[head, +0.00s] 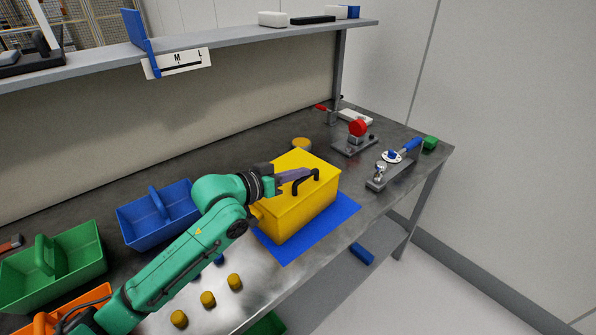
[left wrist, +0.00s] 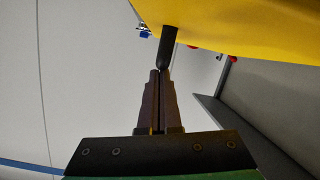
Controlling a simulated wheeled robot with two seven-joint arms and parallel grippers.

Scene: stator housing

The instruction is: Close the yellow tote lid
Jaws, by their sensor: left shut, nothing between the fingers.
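The yellow tote (head: 300,215) stands on a blue mat (head: 345,215) on the workbench. Its yellow lid (head: 296,160) lies across the top and I see no clear gap at the rim. A black handle (head: 316,178) sits on the lid; it also shows in the left wrist view (left wrist: 167,45), with the lid's yellow surface (left wrist: 255,30) beside it. My left gripper (head: 310,173) is over the lid at the handle. In the left wrist view its fingers (left wrist: 160,75) are together and empty, with tips right by the handle's end. I cannot tell whether they touch. My right gripper is not in view.
A blue bin (head: 140,225) and a green bin (head: 60,275) stand to the left. Several yellow-brown knobs (head: 207,299) lie at the front. A fixture with a red part (head: 357,129) and a blue-handled tool (head: 408,146) are at the right. A shelf (head: 230,45) runs above.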

